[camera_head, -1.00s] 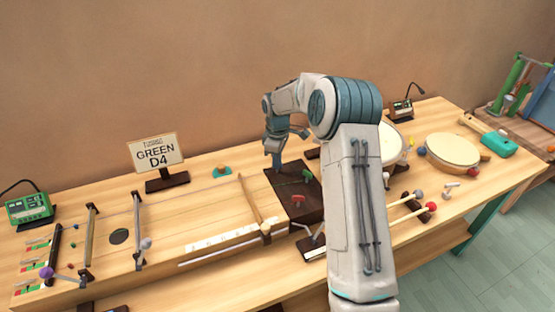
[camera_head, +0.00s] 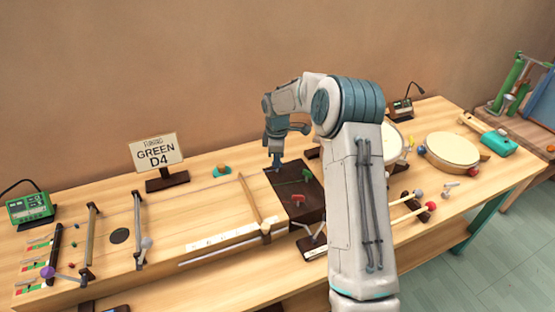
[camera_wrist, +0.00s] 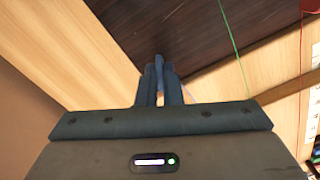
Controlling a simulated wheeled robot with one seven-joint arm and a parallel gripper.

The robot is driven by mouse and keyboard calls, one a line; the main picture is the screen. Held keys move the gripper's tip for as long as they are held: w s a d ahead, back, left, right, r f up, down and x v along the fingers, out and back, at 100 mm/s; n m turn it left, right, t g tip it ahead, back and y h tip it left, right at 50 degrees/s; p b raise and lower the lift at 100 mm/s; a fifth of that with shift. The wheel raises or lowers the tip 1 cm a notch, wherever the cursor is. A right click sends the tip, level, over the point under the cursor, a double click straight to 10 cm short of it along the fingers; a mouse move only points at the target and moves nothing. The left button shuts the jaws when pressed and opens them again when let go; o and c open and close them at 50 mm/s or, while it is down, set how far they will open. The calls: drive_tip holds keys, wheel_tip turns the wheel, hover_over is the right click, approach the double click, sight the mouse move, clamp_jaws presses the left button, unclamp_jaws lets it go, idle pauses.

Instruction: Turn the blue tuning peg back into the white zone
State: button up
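My gripper (camera_head: 276,164) points down at the far left corner of the dark peg block (camera_head: 316,205). In the wrist view its two fingers (camera_wrist: 160,88) stand close together on either side of a narrow blue piece, which looks like the blue tuning peg (camera_wrist: 159,62). The fingers appear shut on it. In the head view the gripper hides this peg. A green peg (camera_head: 307,175) and a red peg (camera_head: 298,199) stand on the same block. Small coloured strips (camera_head: 36,268) lie at the instrument's left end; the white zone is too small to make out.
A "GREEN D4" sign (camera_head: 156,152) stands behind the stringed board (camera_head: 185,215). A green box (camera_head: 30,208) is at the far left. A drum (camera_head: 452,150) and mallets (camera_head: 428,212) lie right of my arm. Green and red strings (camera_wrist: 232,45) run near the fingers.

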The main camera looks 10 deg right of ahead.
drive_tip(key=o, duration=0.4)
drive_tip(key=shift+r, duration=0.15)
wheel_tip(320, 180, up, 14)
drive_tip(key=shift+f+b, duration=0.2)
drive_tip(key=shift+b, duration=0.2)
